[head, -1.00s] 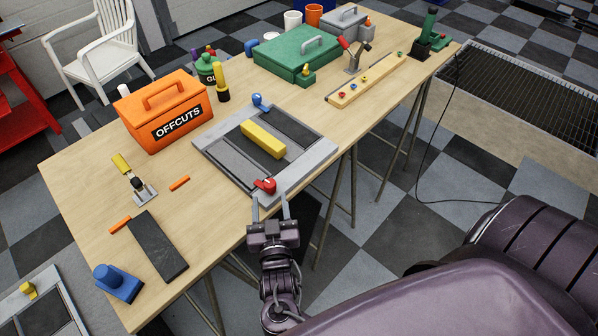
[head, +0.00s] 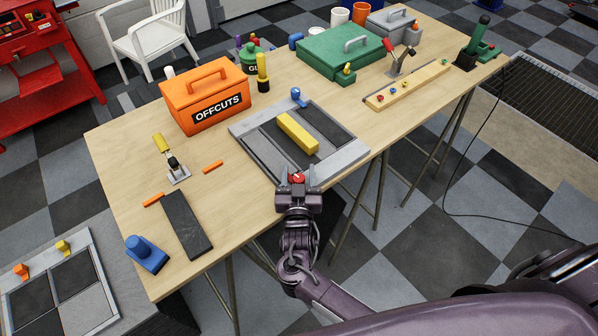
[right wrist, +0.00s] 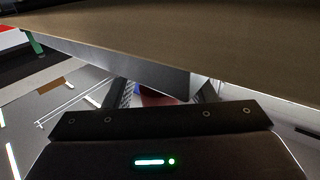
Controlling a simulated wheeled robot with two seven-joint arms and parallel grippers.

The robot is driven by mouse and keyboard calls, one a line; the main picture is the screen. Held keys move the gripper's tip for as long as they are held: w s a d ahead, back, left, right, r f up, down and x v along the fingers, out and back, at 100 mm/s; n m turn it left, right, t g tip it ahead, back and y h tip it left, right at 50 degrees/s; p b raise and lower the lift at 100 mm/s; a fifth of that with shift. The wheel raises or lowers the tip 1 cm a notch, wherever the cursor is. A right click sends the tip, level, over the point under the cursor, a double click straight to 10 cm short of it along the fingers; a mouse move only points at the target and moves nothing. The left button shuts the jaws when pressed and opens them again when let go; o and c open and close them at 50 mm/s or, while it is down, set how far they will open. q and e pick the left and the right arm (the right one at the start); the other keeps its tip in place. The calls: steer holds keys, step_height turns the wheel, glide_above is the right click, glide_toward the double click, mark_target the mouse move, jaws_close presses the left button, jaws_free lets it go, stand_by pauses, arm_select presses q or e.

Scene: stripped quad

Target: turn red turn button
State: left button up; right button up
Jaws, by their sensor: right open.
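The red turn button (head: 297,178) sits at the near edge of a grey-framed board (head: 350,155) with dark panels. My right gripper (head: 298,172) comes from the front edge of the table, open, with one finger on each side of the red button. In the right wrist view a dim red patch (right wrist: 158,100) shows between the fingers (right wrist: 165,93), partly hidden by the gripper body. I cannot tell whether the fingers touch the button. A blue turn button (head: 298,97) is at the board's far edge. A yellow block (head: 298,132) lies across the board's middle. My left gripper is out of view.
An orange offcuts box (head: 205,97) stands left of the board. A green case (head: 340,55) and a wooden strip with coloured knobs (head: 408,90) are at the back right. A dark slab (head: 186,222) and a blue block (head: 146,254) lie at the left front.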

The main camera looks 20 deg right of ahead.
steer(key=shift+c, duration=0.4)
steer(key=c, duration=0.9)
steer(key=shift+f+m+h+b, duration=0.15)
steer(key=shift+m+h+b, duration=0.25)
steer(key=shift+b, duration=0.15)
steer(key=shift+d+g+h+b, duration=0.1)
steer(key=shift+g+h+b, duration=0.2)
steer(key=shift+g+h, duration=0.15)
steer(key=shift+m+h, duration=0.25)
steer(key=shift+m, duration=0.15)
steer(key=shift+r, duration=0.2)
steer(key=o, duration=1)
steer(key=shift+s, duration=0.1)
